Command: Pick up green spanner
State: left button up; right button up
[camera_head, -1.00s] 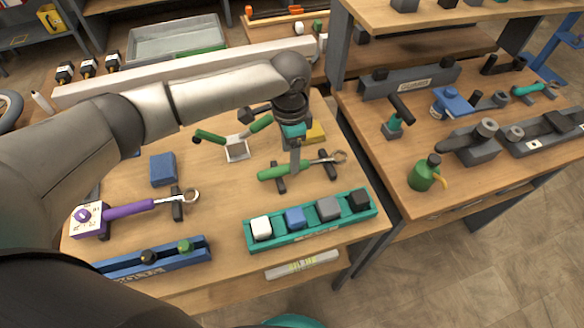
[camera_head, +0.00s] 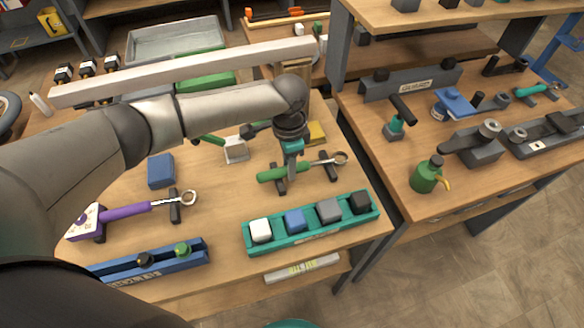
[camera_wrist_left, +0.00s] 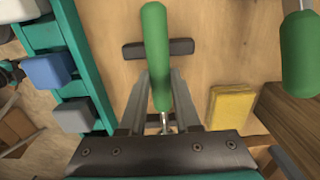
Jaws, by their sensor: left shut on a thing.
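The green spanner has a green handle (camera_head: 274,174) and a metal ring end (camera_head: 340,158). It lies across two dark rests, one under the handle (camera_head: 280,185) and one near the ring end (camera_head: 329,172). My left gripper (camera_head: 292,176) comes down on it from above and is shut on it where the handle meets the metal shaft. In the left wrist view the green handle (camera_wrist_left: 156,45) runs up between the fingers (camera_wrist_left: 160,98), over a dark rest (camera_wrist_left: 182,47). The ring end is hidden in that view. My right gripper is not in view.
A teal block holder (camera_head: 252,247) stands in front of the spanner. A purple-handled spanner (camera_head: 126,212) and a blue rack (camera_head: 190,261) are to the left. A yellow block (camera_head: 317,133) is behind. A second bench (camera_head: 383,180) stands to the right.

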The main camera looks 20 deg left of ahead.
pick_arm(q)
grip_shut()
dwell(0.8)
